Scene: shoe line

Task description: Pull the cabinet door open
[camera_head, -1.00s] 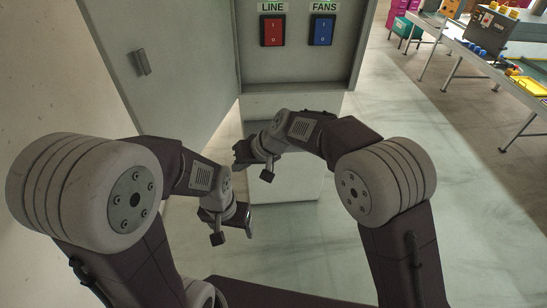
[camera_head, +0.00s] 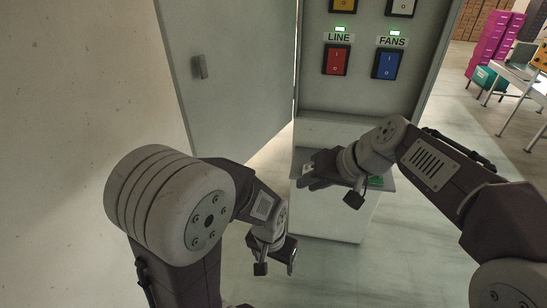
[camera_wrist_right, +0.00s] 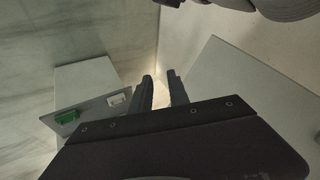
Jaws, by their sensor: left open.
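The grey cabinet door (camera_head: 245,105) stands swung open on the left, with a small dark handle (camera_head: 200,67) near its left edge. The open cabinet (camera_head: 345,118) shows its inside panel. My right gripper (camera_head: 305,180) is in front of the cabinet's lower part, away from the handle. In the right wrist view its two fingers (camera_wrist_right: 160,88) are apart with nothing between them. A pale panel at the right of that view may be the door. My left gripper (camera_head: 283,262) is open, low, below the door and left of the cabinet base; it looks empty.
Inside the cabinet are a red switch (camera_head: 336,61) under LINE and a blue switch (camera_head: 387,64) under FANS. A ledge with a green piece (camera_head: 376,181) sticks out below. A wall is at left; tables and pink drawers (camera_head: 492,48) stand far right across open floor.

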